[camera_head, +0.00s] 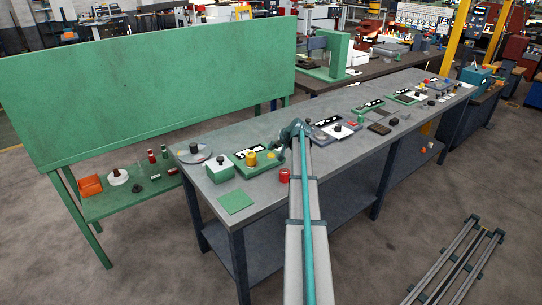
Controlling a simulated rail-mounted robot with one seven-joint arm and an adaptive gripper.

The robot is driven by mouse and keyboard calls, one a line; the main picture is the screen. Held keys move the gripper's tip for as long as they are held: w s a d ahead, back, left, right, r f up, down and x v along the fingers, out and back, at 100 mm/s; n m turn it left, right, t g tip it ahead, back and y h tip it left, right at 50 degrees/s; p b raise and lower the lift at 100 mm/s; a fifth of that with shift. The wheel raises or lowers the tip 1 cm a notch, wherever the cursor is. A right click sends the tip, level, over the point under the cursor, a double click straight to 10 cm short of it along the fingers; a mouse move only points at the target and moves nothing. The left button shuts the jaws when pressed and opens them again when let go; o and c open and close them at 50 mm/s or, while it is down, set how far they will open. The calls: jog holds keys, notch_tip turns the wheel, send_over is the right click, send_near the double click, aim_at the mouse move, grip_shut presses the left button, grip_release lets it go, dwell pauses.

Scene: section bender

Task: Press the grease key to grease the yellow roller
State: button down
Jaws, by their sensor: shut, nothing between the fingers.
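The yellow roller (251,158) stands upright on a green plate (240,169) with a black and white label strip, near the left end of the grey bench. My arm reaches over the bench from below.
On the grey bench (215,205) stand a white-topped green box (220,174), a grey disc with a black knob (194,153), a red cylinder (284,175) and a flat green pad (236,202). Several similar stations line the bench to the right. A tall green panel (150,90) stands behind left.

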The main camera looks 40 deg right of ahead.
aim_at(272, 155)
jog(key=shift+r+p, duration=0.5)
jog(key=shift+r, duration=1.55)
dwell(0.4)
